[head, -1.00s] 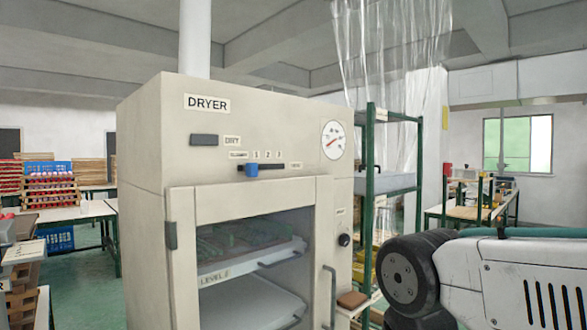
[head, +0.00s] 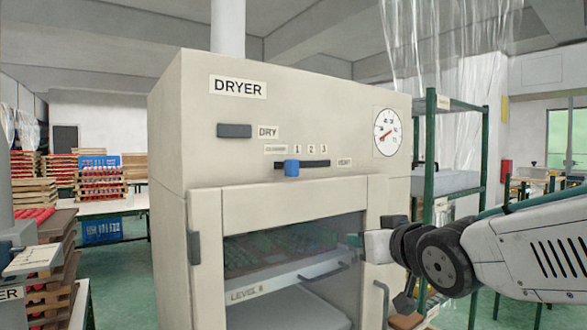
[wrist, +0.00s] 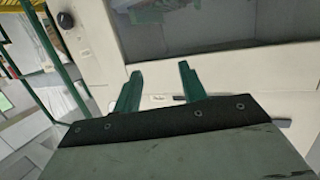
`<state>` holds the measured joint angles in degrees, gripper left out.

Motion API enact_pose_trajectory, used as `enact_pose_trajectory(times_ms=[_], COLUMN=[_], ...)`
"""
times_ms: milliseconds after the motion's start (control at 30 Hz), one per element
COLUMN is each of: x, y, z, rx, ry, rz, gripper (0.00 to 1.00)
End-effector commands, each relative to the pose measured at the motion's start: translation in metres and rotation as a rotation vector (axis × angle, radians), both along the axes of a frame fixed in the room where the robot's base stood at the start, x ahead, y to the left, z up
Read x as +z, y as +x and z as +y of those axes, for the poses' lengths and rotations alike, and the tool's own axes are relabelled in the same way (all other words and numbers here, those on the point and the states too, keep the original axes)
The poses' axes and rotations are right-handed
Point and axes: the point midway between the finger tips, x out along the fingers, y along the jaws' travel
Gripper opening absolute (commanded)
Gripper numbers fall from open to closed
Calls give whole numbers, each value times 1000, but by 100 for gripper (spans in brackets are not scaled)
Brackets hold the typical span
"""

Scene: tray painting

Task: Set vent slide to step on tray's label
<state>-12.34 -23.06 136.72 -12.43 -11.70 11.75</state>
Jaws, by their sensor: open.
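The vent slide is a blue knob (head: 291,168) on a dark slot (head: 318,163) in the dryer's front panel. It sits toward the slot's left end, close to the mark 1 (head: 297,149); marks 2 and 3 lie to its right. A tray (head: 285,282) shows behind the dryer's window; its label (head: 246,294) reads LEVEL with a blurred digit. My gripper (wrist: 159,70) is open with green fingers, empty, in front of the dryer. In the head view it is right of and below the slide. I cannot make out the blue knob in the wrist view.
The cream dryer (head: 170,130) has a door handle (head: 381,305) and a gauge (head: 387,133). A green shelf rack (head: 428,165) stands close on its right, with a clear plastic curtain behind. Tables with crates (head: 100,190) stand at the left.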

Motion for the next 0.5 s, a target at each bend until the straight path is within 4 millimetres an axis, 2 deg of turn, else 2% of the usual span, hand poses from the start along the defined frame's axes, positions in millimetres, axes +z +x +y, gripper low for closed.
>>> enact_pose_trajectory(times_ms=[33,100,200,300,500], x=[15,40,67,85,102], y=[11,19,22,19,18], z=[20,44,71,90,106], rx=[50,117,204,269,325], ry=[30,82,151,203,251], rz=[-89,-220,-368,-469,-553], gripper=[42,42,42,42,42])
